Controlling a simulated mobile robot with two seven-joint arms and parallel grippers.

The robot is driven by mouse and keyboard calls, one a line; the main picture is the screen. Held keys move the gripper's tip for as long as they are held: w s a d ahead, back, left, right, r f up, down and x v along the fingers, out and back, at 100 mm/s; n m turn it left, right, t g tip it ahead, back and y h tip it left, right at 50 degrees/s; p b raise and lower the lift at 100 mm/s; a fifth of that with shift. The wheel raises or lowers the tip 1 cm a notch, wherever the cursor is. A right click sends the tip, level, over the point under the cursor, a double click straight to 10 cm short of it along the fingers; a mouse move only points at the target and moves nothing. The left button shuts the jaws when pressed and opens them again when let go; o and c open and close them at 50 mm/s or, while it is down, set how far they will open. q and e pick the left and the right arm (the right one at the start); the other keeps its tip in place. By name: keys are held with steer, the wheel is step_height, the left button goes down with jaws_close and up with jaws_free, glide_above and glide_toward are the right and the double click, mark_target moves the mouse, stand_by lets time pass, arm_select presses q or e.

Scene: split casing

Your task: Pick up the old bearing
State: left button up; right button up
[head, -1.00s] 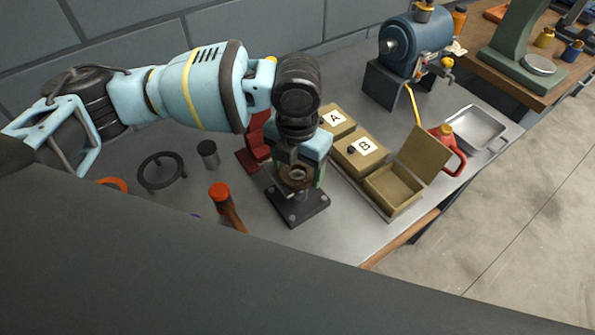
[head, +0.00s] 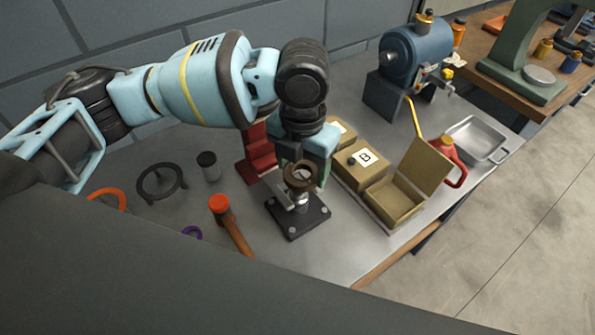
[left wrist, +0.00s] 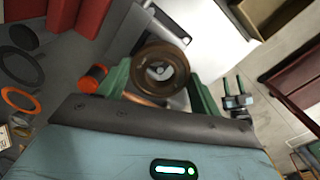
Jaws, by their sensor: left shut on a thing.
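The old bearing, a brown ring (head: 299,186), is held between the fingers of my left gripper (head: 301,172). It is above the post of the black square stand (head: 312,222) on the bench. In the left wrist view the brown ring (left wrist: 140,73) sits between the two green fingers (left wrist: 160,88), with its hole facing the camera. The gripper is shut on the ring. My arm hides part of the ring's far side in the head view.
An orange-headed hammer (head: 219,205) lies left of the stand, a red block (head: 258,155) behind it. Box B (head: 360,168) and an open tan box (head: 398,203) stand to the right. A black ring stand (head: 161,183) and a dark cylinder (head: 208,166) are left.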

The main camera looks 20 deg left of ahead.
arm_select(q)
steer(key=d+r+b, duration=0.1)
steer(key=d+b, duration=0.1)
steer(key=d, duration=1.3)
steer(key=shift+w, duration=0.4)
arm_select(e)
steer(key=shift+g, duration=0.4)
steer(key=shift+s+a+f, duration=0.15)
steer(key=shift+s+f, duration=0.5)
steer(key=shift+f, duration=0.2)
steer(key=shift+s+a+f, duration=0.15)
steer(key=shift+s+f, duration=0.5)
steer(key=shift+f, duration=0.2)
arm_select(q)
steer(key=shift+d+r, duration=0.1)
